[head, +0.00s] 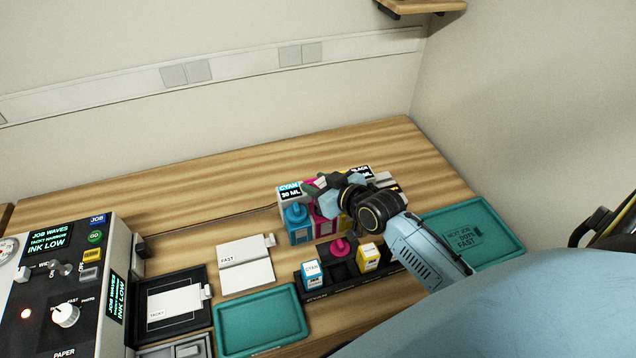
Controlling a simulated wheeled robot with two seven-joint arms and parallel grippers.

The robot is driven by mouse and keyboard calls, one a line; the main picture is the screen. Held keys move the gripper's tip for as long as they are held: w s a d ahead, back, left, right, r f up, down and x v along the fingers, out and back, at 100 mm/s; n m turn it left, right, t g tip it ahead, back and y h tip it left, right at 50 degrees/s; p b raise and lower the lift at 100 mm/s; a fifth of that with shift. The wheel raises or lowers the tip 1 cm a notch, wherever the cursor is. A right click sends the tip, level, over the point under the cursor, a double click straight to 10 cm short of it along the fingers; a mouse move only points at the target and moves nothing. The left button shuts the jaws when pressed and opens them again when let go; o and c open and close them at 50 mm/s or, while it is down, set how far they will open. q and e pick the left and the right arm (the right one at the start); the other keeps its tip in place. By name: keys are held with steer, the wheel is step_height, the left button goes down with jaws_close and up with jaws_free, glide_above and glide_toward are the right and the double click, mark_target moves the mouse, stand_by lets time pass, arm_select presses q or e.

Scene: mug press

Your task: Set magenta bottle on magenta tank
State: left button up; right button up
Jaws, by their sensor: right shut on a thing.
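The magenta tank (325,227) stands in the row at the back of the table, just right of the cyan tank (299,226). My right gripper (326,188) is shut above the magenta tank. A magenta patch (328,206) shows below its fingers; this appears to be the magenta bottle, mostly hidden by the gripper. I cannot tell whether it touches the tank. A magenta cap-like piece (340,247) sits at the dark rack (330,284), between the cyan bottle (312,274) and the yellow bottle (368,257). My left gripper is not in view.
A control panel (65,285) stands at the left. A teal tray (257,320) lies at the front and another teal tray (495,235) at the right. A white card stand (246,266) and a black framed plate (172,305) lie left of the rack. The back-left table is clear.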

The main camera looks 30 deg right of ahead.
steer(key=shift+r+p, duration=0.1)
steer(key=shift+p, duration=0.5)
stand_by(0.9)
steer(key=shift+f+b, duration=0.4)
steer(key=shift+f, duration=0.25)
steer(key=o, duration=0.8)
steer(key=shift+s, duration=0.1)
steer(key=p+v, duration=0.4)
steer(key=shift+s+r, duration=0.15)
steer(key=shift+r, duration=0.1)
steer(key=a+p+v, duration=0.1)
steer(key=p+v, duration=0.3)
steer(key=v, duration=0.2)
steer(key=shift+s+d, duration=0.25)
steer(key=shift+d, duration=0.3)
steer(key=shift+f, duration=0.1)
